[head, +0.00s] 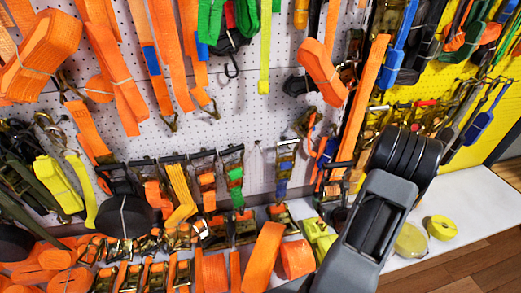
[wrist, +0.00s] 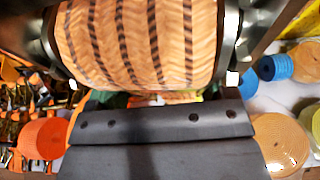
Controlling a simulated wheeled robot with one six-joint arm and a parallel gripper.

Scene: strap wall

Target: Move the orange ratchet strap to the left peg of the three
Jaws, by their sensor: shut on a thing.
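In the wrist view my gripper (wrist: 145,42) has a dark finger at each side and is shut on a pale orange woven strap bundle (wrist: 140,45) with dark brown stripes. The bundle fills the space between the fingers. Its far side and any ratchet on it are hidden. In the head view my arm rises at the lower right in front of the strap wall, and I cannot make out the fingers or the held bundle there. Many orange straps hang on the white pegboard (head: 265,100). I cannot pick out which three pegs are meant.
Ratchet straps (head: 180,190) hang in a row low on the wall. Orange rolls (head: 265,255) crowd the white shelf below. Yellow rolls (head: 441,228) lie on its right part, with bare shelf around them. A yellow panel (head: 450,75) with hanging gear is at the right.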

